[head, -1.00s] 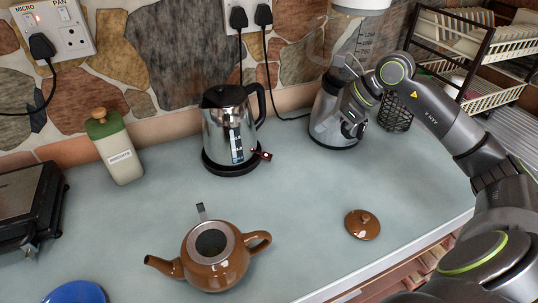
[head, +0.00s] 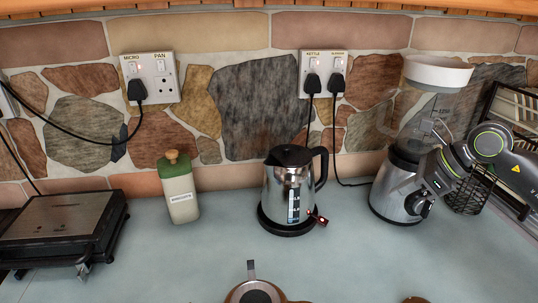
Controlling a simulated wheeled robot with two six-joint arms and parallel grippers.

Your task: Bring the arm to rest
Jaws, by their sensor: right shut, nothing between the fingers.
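My right arm comes in from the right edge. Its gripper (head: 437,130) overlaps the clear jar of the blender (head: 392,190) in the picture, and I cannot tell whether it touches it. The gripper is shut and empty, with its thin fingers pointing up and hard to make out against the jar. My left gripper is not in view.
A steel kettle (head: 287,190) stands mid-counter. A green-topped canister (head: 180,195) and a grill press (head: 65,228) are to its left. A brown teapot (head: 237,296) and its lid (head: 415,300) are cut off below. A wire basket (head: 468,196) is behind my arm.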

